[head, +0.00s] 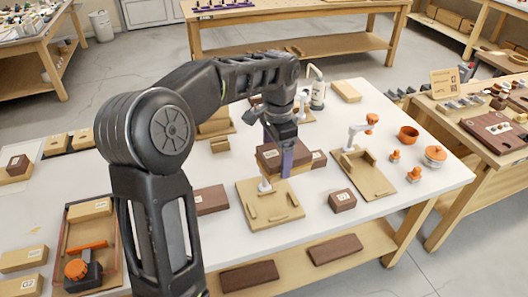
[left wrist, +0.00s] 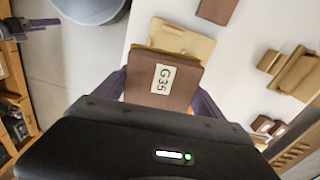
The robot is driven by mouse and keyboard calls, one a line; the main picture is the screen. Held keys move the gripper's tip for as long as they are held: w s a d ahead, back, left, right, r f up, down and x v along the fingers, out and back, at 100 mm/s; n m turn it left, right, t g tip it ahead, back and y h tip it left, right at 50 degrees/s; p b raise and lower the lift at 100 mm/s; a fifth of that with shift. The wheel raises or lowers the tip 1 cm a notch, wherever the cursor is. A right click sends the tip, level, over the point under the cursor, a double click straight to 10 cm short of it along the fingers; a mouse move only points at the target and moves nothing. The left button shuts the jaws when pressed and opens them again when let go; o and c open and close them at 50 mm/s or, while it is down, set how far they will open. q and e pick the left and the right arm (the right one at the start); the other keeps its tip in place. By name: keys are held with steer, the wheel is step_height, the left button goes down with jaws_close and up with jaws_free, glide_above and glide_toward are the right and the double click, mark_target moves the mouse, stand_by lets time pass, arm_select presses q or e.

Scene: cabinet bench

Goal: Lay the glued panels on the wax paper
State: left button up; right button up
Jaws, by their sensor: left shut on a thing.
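My left gripper (head: 282,152) reaches down over the middle of the white table and is shut on a brown panel block labelled G35 (left wrist: 160,85). The block also shows in the head view (head: 268,155), just behind a tan clamp board (head: 255,213); I cannot tell whether it touches anything below. The fingers straddle the block in the left wrist view. Another labelled brown block (head: 342,200) lies right of the clamp board. I cannot pick out the wax paper. A dark part at the upper left of the left wrist view looks like my right gripper (left wrist: 38,24); its jaws are unclear.
A second tan fixture (head: 362,172) stands at the right, with orange-topped pots (head: 434,156) beyond it. A brown panel (head: 211,199) lies left of the clamp board. A tray (head: 66,235) with an orange-capped tool is at the left. The table's front right has free room.

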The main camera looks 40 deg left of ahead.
arm_select(q)
steer(key=w+d+f+n, duration=0.1)
steer(key=d+n, duration=0.2)
steer(key=d, duration=0.4)
steer(key=w+d+f+n, duration=0.2)
steer(key=d+n, duration=0.1)
steer(key=d, duration=0.5)
steer(key=shift+f, duration=0.2)
